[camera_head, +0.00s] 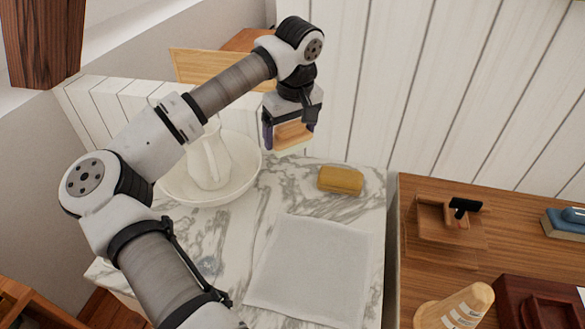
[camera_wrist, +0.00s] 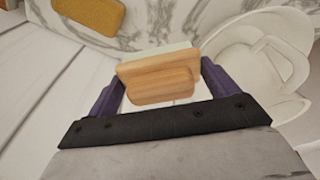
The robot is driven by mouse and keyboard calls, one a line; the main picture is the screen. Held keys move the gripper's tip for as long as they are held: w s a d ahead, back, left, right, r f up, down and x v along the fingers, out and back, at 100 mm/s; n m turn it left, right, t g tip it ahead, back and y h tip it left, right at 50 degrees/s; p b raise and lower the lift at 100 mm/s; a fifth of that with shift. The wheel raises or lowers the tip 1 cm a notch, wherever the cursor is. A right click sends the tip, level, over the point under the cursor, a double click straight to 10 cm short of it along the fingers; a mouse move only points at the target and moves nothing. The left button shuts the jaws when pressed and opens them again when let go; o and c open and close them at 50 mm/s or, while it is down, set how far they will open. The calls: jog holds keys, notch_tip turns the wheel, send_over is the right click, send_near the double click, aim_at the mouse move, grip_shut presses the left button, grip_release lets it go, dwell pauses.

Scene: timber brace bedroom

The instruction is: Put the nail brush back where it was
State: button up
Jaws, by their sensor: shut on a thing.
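My gripper (camera_head: 289,135) is shut on the nail brush (camera_head: 292,134), a light wooden block with a raised handle. The gripper holds it in the air above the back of the marble top (camera_head: 285,192), near the white panelled wall. In the wrist view the nail brush (camera_wrist: 160,80) sits between the two purple fingers, with its handle towards the camera and a pale strip along its far edge. A folded white cloth (camera_head: 312,265) lies flat at the front of the marble top.
A white basin (camera_head: 240,178) with a white pitcher (camera_head: 208,160) stands left of the held brush. A yellow sponge (camera_head: 340,181) lies on the marble to the right. A wooden table (camera_head: 410,275) at right carries a wooden tray, a cone and boxes.

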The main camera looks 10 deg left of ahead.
notch_tip(320, 180, down, 11)
jog(key=shift+r+p, duration=0.1)
jog(key=shift+p, duration=0.7)
jog(key=shift+f, duration=0.4)
jog(key=shift+f+b, duration=0.2)
jog(key=shift+b, duration=0.1)
jog(key=o, duration=0.8)
jog(key=shift+c, duration=0.2)
jog(key=shift+r, duration=0.1)
jog(key=r, duration=0.4)
jog(key=s+d+r+b, duration=0.1)
jog(key=r, duration=0.3)
jog(key=r+b, duration=0.1)
jog(key=r, duration=0.3)
jog(key=shift+s+d+r, duration=0.1)
jog(key=shift+s+d, duration=0.05)
jog(key=shift+d, duration=0.05)
